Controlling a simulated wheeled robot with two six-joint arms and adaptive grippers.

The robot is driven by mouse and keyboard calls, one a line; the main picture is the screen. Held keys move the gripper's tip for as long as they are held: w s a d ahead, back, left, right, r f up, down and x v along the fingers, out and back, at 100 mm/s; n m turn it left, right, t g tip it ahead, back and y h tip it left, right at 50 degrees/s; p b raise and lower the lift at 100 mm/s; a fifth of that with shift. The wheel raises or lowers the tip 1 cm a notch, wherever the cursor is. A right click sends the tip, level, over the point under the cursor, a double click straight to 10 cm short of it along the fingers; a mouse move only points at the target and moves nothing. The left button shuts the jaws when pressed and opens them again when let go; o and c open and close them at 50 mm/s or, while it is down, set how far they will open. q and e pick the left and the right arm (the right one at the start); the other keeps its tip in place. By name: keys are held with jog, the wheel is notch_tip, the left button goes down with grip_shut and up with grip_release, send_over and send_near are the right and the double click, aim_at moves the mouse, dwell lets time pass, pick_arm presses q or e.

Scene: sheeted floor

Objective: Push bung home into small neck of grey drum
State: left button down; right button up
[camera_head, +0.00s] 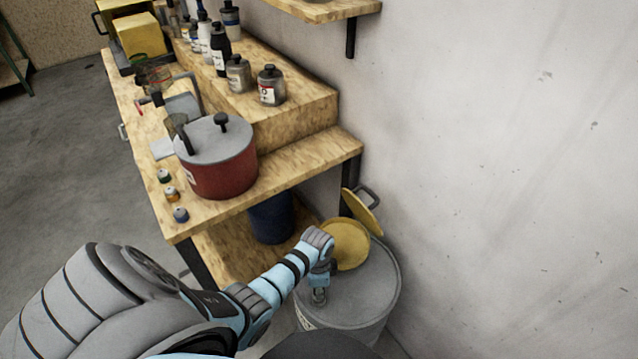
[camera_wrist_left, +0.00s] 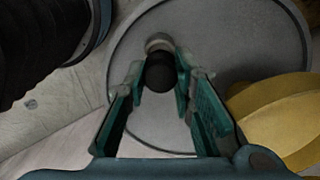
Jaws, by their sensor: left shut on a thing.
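The grey drum (camera_head: 372,290) stands on the floor beside the bench, its round lid facing up. My left gripper (camera_head: 319,297) is over the near left part of the drum's top, pointing down. In the left wrist view the left gripper (camera_wrist_left: 160,64) is shut on a dark round bung (camera_wrist_left: 160,77) between its fingers. A small pale neck (camera_wrist_left: 158,42) shows just beyond the bung, over the grey drum top (camera_wrist_left: 225,42). I cannot tell how deep the bung sits in the neck, as the fingers and bung hide the join. My right gripper is not in view.
A yellow funnel (camera_head: 347,245) with a raised lid (camera_head: 362,212) stands on the drum's far side, close to the gripper. The wooden bench (camera_head: 290,170) holds a red pot (camera_head: 222,170) and several bottles. A wall (camera_head: 500,200) rises at the right.

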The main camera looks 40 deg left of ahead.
pick_arm(q)
jog(key=shift+f+b, duration=0.9)
jog(key=shift+f, duration=0.35)
jog(key=c, duration=1.3)
grip_release()
notch_tip(320, 180, up, 12)
jog(key=shift+a+r, duration=0.1)
jog(key=shift+s, duration=0.1)
